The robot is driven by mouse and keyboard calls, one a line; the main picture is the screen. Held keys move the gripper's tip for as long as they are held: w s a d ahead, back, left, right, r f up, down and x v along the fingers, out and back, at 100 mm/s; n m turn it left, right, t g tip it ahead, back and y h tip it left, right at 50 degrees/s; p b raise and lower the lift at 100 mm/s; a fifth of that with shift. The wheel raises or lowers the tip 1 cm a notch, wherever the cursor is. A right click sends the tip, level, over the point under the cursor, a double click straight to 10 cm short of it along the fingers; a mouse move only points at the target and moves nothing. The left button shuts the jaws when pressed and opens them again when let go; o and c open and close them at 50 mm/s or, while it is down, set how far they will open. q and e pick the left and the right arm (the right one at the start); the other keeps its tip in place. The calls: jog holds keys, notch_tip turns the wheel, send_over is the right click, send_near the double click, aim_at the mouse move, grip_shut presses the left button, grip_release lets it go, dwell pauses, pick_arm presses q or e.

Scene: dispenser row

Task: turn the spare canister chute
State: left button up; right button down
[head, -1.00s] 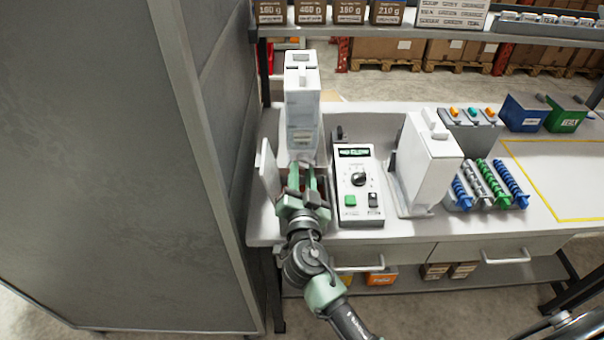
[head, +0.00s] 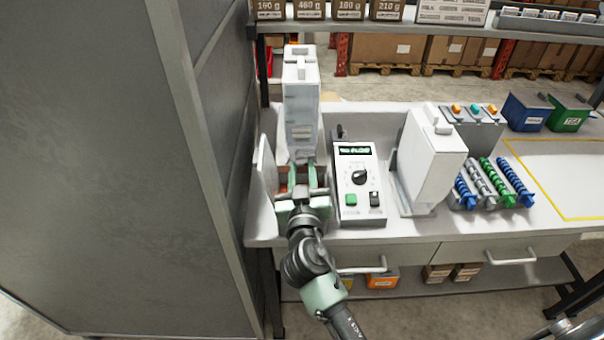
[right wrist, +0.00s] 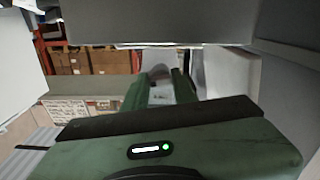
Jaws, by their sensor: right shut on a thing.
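A tall white canister unit (head: 300,100) stands at the left end of the bench, with a clear lower part. My right gripper (head: 303,168) is at its foot, fingers pointing away from me, and is shut on a part there. In the right wrist view a pale piece (right wrist: 160,90) shows between the green fingers (right wrist: 158,85); I take it for the chute, but its shape is mostly hidden. A second white canister (head: 432,160) stands on the right of the control box, apart from the gripper. My left gripper is not in view.
A white panel (head: 266,175) stands close on the left of my right gripper. The control box (head: 359,185) with a knob and lit display is close on its right. A tall grey cabinet (head: 110,150) bounds the left side. Blue and green bins (head: 568,113) stand far right.

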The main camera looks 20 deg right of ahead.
jog(key=n+p, duration=0.1)
jog(key=n, duration=0.5)
jog(key=n+p, duration=0.1)
jog(key=n, duration=0.5)
jog(key=shift+d+r, duration=0.15)
jog(key=shift+r, duration=0.05)
jog(key=shift+n+p, duration=0.65)
jog(key=shift+n, duration=1.25)
jog(key=c, duration=1.1)
grip_release()
jog(key=shift+s, duration=0.1)
